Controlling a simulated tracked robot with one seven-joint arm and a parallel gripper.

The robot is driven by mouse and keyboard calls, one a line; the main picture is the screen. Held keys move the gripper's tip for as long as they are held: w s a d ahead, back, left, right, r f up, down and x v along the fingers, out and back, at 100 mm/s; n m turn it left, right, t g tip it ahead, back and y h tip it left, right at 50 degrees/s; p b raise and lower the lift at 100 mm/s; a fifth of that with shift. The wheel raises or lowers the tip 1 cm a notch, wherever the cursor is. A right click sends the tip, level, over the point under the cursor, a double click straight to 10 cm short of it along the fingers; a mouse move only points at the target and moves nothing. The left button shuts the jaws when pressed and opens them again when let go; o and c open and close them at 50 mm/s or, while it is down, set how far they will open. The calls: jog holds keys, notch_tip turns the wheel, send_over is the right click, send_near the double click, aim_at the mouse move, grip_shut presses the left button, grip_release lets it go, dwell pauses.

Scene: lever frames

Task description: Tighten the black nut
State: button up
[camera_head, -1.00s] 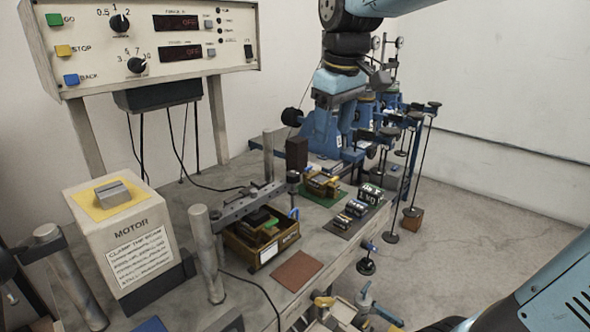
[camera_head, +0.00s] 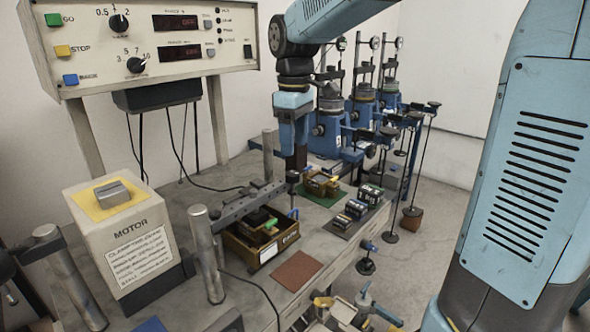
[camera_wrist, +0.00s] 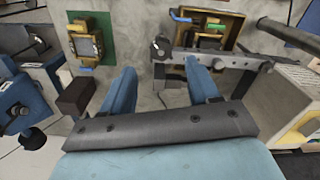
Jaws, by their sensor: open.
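The black nut (camera_head: 293,177) is a small dark knob at the far end of the grey metal bar (camera_head: 248,202). In the wrist view the nut (camera_wrist: 161,46) shows upright, just beyond the gap between my fingertips. My gripper (camera_head: 293,146) points down above and behind the bar's far end. In the wrist view my gripper (camera_wrist: 160,70) has its two blue fingers wide apart with nothing between them. The fingers do not appear to touch the nut. The exact height of the fingertips over it is unclear.
A brown tray (camera_head: 272,258) sits under the bar. A dark brown block (camera_wrist: 76,96) stands close to my left finger in the wrist view. Blue presses (camera_head: 328,135) stand behind. The motor box (camera_head: 125,235) and a grey post (camera_head: 206,253) stand at left.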

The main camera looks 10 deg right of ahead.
aim_at(295, 173)
notch_tip(295, 173, down, 8)
jog(key=shift+r, duration=0.1)
dwell(0.4)
jog(key=c, duration=1)
jog(key=shift+c, duration=0.3)
